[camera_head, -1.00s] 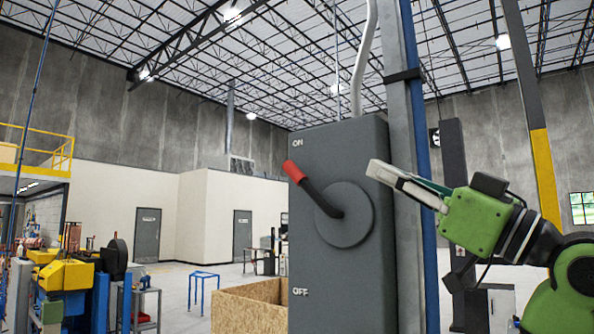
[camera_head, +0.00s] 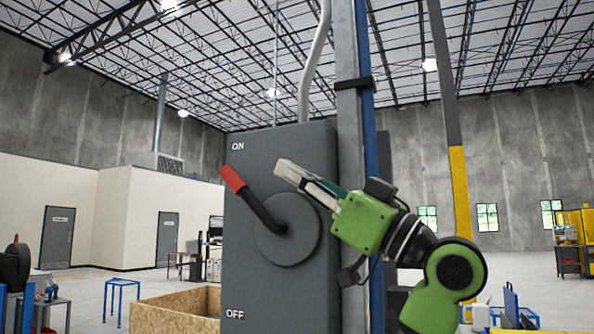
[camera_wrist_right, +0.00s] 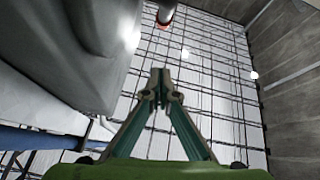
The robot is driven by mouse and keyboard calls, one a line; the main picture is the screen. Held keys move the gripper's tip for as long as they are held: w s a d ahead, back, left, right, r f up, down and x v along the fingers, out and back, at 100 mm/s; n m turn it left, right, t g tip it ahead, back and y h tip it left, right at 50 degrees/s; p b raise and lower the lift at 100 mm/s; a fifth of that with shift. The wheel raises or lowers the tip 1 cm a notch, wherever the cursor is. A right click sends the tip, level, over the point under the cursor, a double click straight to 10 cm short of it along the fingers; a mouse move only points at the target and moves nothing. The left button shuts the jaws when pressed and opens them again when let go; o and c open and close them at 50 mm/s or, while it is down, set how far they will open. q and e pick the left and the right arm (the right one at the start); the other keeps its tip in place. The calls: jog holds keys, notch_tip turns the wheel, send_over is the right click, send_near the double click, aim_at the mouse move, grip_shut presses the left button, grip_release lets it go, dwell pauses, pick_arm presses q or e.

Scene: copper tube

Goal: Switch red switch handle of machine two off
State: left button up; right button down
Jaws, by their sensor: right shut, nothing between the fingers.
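The switch handle has a red grip (camera_head: 232,179) on a bent dark arm that runs to a round hub on the grey switch box (camera_head: 278,295). The handle points up and left, toward the ON label (camera_head: 238,146); the OFF label (camera_head: 235,314) is low on the box. My right gripper (camera_head: 281,167) is shut and empty, in front of the box's upper part, to the right of the red grip and apart from it. In the right wrist view, the shut fingertips (camera_wrist_right: 160,76) show, with the red grip (camera_wrist_right: 165,20) beyond them at the top. My left gripper is out of view.
A conduit and a steel post (camera_head: 349,120) stand right behind the box. A wooden crate (camera_head: 170,312) is on the floor to the lower left. The space left of the handle is open.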

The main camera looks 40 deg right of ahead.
aim_at(251, 197)
jog(key=w+p, duration=0.1)
jog(key=w, duration=0.1)
jog(key=w+a+r+p, duration=0.1)
jog(key=w, duration=0.2)
jog(key=w+a+p, duration=0.1)
jog(key=w, duration=0.1)
jog(key=shift+w+a+r+p, duration=0.15)
jog(key=shift+r+p, duration=0.05)
jog(key=shift+p, duration=0.2)
jog(key=shift+w+f, duration=0.3)
jog(key=shift+f, duration=0.15)
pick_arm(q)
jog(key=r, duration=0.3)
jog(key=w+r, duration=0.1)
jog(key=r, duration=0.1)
